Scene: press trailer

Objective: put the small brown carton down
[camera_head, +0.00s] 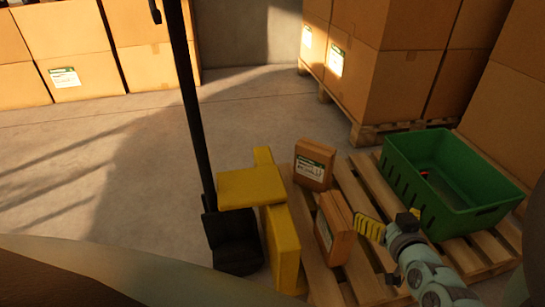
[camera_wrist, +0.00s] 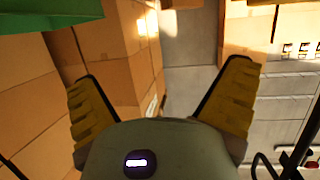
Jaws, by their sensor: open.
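Two small brown cartons with white and green labels stand on a wooden pallet in the head view. One carton (camera_head: 310,167) is farther back; the other carton (camera_head: 335,224) is nearer and right beside my gripper (camera_head: 370,228). I cannot tell which one the task means. My gripper's yellow fingers are just right of the nearer carton; whether they touch it is unclear. In the wrist view my gripper (camera_wrist: 162,78) has its fingers spread wide with nothing between them. No small carton shows clearly there.
A green crate (camera_head: 400,188) with a small red item inside stands on the slatted pallet (camera_head: 358,180), right of the cartons. A yellow pallet truck (camera_head: 250,187) with a black handle is at left. Large stacked boxes (camera_head: 385,65) stand behind. The left floor is clear.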

